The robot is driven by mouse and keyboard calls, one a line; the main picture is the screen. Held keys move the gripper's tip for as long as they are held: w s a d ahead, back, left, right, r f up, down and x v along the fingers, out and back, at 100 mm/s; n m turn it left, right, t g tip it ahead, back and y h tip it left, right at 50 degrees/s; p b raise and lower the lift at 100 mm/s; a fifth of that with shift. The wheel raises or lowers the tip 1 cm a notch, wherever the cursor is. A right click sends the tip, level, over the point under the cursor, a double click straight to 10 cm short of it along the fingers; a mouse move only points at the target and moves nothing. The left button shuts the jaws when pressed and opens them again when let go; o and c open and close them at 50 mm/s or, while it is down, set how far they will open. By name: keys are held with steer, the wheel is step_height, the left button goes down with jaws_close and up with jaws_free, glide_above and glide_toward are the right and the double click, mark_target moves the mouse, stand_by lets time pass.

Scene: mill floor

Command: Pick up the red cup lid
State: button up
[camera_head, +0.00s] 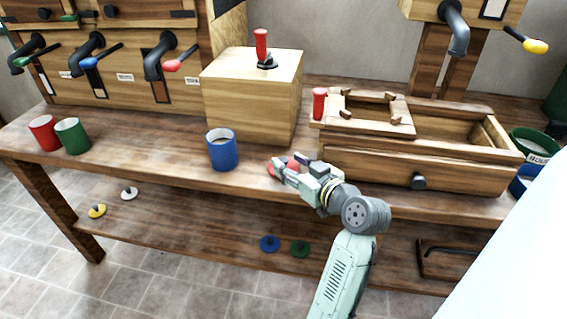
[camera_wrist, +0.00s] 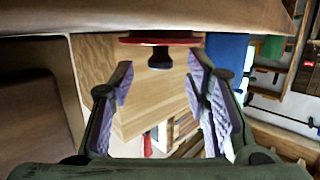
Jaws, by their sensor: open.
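The red cup lid (camera_head: 271,169) lies on the workbench near its front edge, partly hidden behind my gripper (camera_head: 284,168) in the head view. In the wrist view, the lid (camera_wrist: 140,40) shows as a thin red disc seen edge-on with a black knob (camera_wrist: 160,60); the picture appears upside down, with the bench at the top. My gripper (camera_wrist: 160,70) is open and empty. Its fingers point at the lid, with the knob between the fingertip lines; no contact can be made out.
A blue cup (camera_head: 222,152) stands left of my gripper, before a wooden box (camera_head: 248,100) with a red lever. A drawer unit (camera_head: 380,168) stands right. Red (camera_head: 43,133) and green (camera_head: 72,136) cups stand far left. Several other lids lie on the lower shelf (camera_head: 190,225).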

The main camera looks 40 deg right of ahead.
steer(key=shift+w+f, duration=0.1)
steer(key=shift+w, duration=0.45)
steer(key=shift+c, duration=0.5)
jaws_close()
